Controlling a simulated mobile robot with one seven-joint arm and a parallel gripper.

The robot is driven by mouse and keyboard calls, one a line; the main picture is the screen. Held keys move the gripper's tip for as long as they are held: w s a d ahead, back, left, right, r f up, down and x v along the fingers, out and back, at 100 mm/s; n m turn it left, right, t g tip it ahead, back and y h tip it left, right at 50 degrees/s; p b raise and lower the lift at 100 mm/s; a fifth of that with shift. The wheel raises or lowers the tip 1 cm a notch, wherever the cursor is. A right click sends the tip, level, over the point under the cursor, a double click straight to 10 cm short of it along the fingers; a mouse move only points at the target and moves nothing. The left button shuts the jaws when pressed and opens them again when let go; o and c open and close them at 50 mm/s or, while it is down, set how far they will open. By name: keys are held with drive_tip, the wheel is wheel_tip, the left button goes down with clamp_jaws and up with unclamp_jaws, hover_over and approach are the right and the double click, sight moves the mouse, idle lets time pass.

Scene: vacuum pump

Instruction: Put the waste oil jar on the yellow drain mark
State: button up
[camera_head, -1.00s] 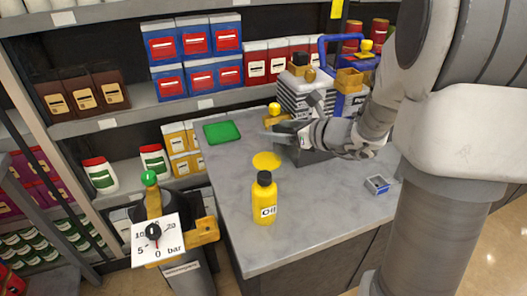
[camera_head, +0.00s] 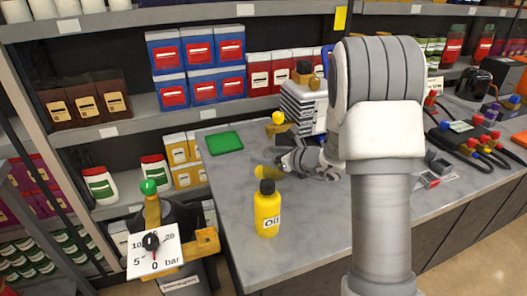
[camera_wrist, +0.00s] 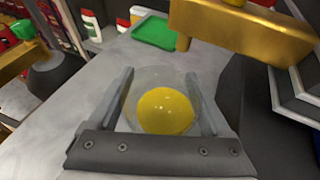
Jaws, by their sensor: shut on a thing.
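The waste oil jar is a clear, round, see-through vessel (camera_wrist: 136,78) between the fingers of my gripper (camera_wrist: 160,79) in the wrist view. My gripper is shut on it. The yellow drain mark (camera_wrist: 165,112) is a round patch on the worktop, and it shows through the jar. Whether the jar's base touches the worktop I cannot tell. In the head view my gripper (camera_head: 284,167) is low over the worktop at the yellow mark (camera_head: 264,171), partly covering it. The jar is hard to make out there.
A yellow oil bottle (camera_head: 267,212) stands on the grey worktop (camera_head: 310,228), just nearer than the mark. A green tray (camera_head: 225,143) lies behind to the left. The pump (camera_head: 301,105) stands behind my gripper. A brass-coloured fitting (camera_wrist: 240,30) is close beyond my fingers.

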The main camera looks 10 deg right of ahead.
drive_tip(key=w, duration=0.4)
drive_tip(key=shift+a, duration=0.4)
drive_tip(key=shift+s+f, duration=0.1)
drive_tip(key=shift+f, duration=0.4)
drive_tip(key=shift+f, duration=0.1)
drive_tip(key=shift+f+b, duration=0.15)
drive_tip(key=shift+b, duration=0.25)
drive_tip(key=o, duration=1.2)
drive_tip(key=shift+o, duration=0.2)
